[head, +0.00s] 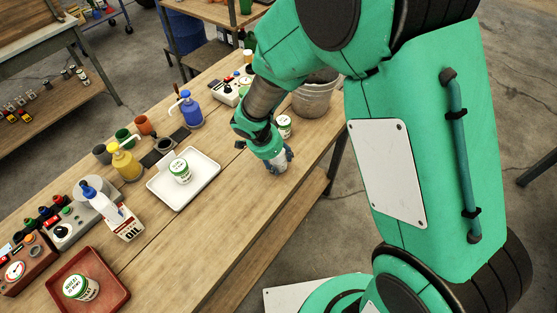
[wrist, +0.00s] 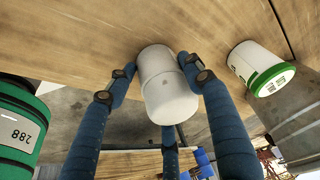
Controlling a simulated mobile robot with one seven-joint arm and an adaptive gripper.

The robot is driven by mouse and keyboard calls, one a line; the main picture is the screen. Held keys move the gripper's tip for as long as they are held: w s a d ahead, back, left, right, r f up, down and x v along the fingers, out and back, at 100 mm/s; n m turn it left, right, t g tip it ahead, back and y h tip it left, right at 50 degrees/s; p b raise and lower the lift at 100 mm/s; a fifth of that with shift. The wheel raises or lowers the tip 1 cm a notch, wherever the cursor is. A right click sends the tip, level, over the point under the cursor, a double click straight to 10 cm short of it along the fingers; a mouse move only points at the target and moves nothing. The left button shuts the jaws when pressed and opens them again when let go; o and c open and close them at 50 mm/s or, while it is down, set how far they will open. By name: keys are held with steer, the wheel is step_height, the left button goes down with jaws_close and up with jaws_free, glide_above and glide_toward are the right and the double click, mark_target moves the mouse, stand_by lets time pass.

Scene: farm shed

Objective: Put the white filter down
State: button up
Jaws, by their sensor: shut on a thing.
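The white filter (wrist: 168,92) is a plain, rounded cylinder between the blue fingers of my gripper (wrist: 158,85) in the wrist view. My gripper is shut on it. In the head view my gripper (head: 279,160) is low over the right part of the wooden table (head: 235,215), and the filter (head: 280,166) shows only partly between the fingers. Its far end is close to the tabletop; I cannot tell whether it touches.
A white can with a green band (head: 284,124) stands just behind my gripper; it also shows in the wrist view (wrist: 258,66). A bucket (head: 317,95) stands farther back. A white tray (head: 203,187) holding a can lies to the left. The table's front edge is near; bare wood lies in front-left.

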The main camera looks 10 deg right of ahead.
steer(key=o, duration=1.4)
steer(key=shift+r+p, duration=0.2)
steer(key=shift+p, duration=0.2)
steer(key=p+v, duration=0.2)
steer(key=v, duration=1)
steer(key=shift+f, duration=0.1)
